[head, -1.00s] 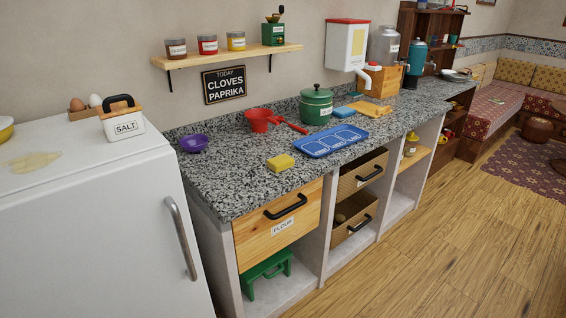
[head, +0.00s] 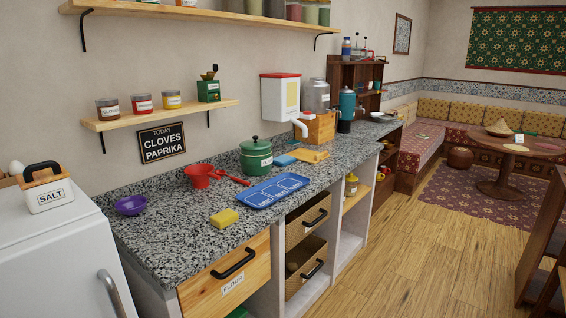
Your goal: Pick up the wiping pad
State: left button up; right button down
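A yellow block (head: 224,218) that looks like a sponge or wiping pad lies flat on the speckled granite counter (head: 175,245), near its front edge and above the FLOUR drawer. A small blue block (head: 284,160), also pad-like, lies farther back beside a wooden board. I cannot tell for certain which of these is the wiping pad. Neither of my grippers shows in the head view, and nothing is seen touching either block.
The white fridge (head: 50,260) with the SALT box (head: 47,192) is at left. Wooden floor (head: 430,265) at right is clear.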

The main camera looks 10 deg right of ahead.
aim_at(224, 218)
jog(key=i+l+u, duration=0.2)
jog(key=i+l, duration=0.15)
jog(key=l, duration=0.3)
jog(key=i+l+u, duration=0.1)
jog(key=l, duration=0.25)
jog(key=i+l+u, duration=0.1)
jog(key=l, duration=0.25)
jog(key=i, duration=0.1)
